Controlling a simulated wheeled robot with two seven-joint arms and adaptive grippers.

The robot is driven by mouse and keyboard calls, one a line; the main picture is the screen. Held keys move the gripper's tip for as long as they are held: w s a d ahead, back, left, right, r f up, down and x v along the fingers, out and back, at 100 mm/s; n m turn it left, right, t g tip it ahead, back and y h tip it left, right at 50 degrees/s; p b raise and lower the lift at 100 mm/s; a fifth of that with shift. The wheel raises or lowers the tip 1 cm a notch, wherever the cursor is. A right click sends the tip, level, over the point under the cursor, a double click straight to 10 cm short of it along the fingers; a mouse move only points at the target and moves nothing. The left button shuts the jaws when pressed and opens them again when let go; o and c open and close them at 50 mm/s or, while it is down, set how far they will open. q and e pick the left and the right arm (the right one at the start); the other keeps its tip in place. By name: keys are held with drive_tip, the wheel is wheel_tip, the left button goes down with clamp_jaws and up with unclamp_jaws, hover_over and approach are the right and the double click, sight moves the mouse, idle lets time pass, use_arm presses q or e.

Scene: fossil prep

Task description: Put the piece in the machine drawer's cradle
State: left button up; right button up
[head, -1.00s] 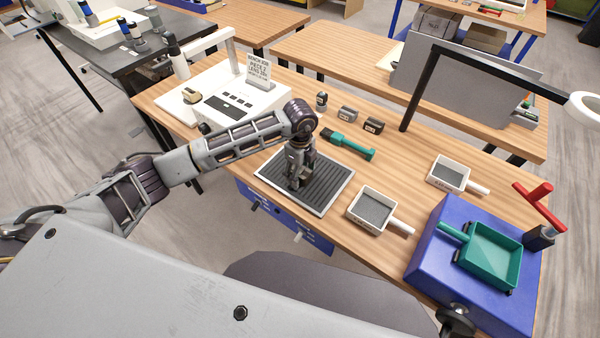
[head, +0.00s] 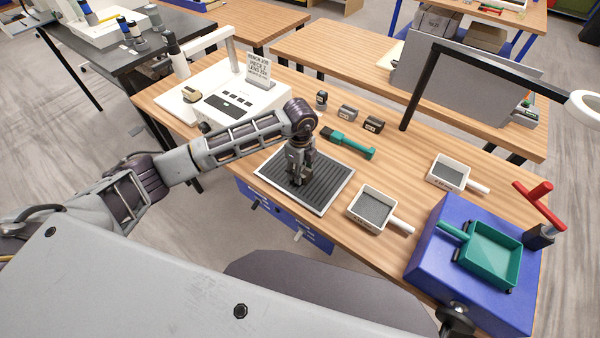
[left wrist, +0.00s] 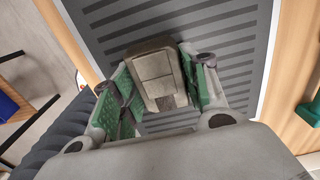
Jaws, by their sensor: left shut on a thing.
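The piece (left wrist: 157,77) is a grey-brown block with grooves on its face. My left gripper (head: 303,182) is shut on it; the green finger pads press its two sides in the left wrist view (left wrist: 160,90). Gripper and piece are over the dark ribbed mat (head: 326,190), which has a pale border. I cannot tell whether the piece touches the mat. A white machine (head: 226,112) with dark buttons stands at the back left of the bench. At its left a small tan object (head: 190,94) sits on a white plate. I cannot make out a cradle for certain. My right gripper is not in view.
White trays with handles (head: 371,208) (head: 448,174) and a blue box (head: 430,262) with a green tray (head: 492,255) are to the right. A black lamp arm (head: 410,100) rises at the back.

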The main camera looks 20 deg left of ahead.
use_arm(q)
drive_tip(key=shift+r, duration=0.15)
drive_tip(key=shift+r+b, duration=0.9)
drive_tip(key=shift+r, duration=4)
drive_tip(key=shift+f, duration=0.1)
